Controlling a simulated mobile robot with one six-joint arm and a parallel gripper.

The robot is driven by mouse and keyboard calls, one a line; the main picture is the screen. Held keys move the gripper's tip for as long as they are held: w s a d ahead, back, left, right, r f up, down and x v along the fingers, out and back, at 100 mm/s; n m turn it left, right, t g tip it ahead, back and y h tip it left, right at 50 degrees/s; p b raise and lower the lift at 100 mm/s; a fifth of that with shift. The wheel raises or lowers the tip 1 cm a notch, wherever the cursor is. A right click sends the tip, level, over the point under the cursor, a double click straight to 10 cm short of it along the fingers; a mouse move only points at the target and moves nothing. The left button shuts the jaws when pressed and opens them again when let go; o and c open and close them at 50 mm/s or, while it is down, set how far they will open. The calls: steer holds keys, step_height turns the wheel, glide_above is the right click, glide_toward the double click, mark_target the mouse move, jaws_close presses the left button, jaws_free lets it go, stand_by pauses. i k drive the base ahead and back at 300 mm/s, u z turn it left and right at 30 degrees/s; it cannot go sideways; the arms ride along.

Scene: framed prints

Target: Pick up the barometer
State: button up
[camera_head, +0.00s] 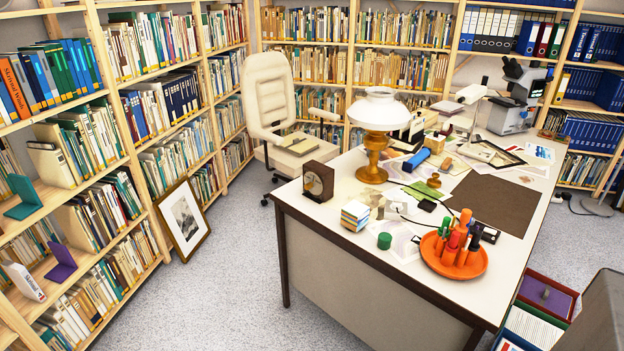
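What looks like the barometer (319,181) is a small dark brown block with a round face. It stands upright on the white desk top (345,242), close to the left front corner. Nothing touches its near side, and its face is turned towards me. The markings on the face are too small to read. My gripper is not in view.
A white-shaded lamp (376,125) stands just right of the barometer. A cream chair (268,95) stands behind. Grey floor (225,285) is clear in front.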

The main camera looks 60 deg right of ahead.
mark_target(321, 176)
steer(key=i, duration=0.95)
steer(key=z, duration=0.05)
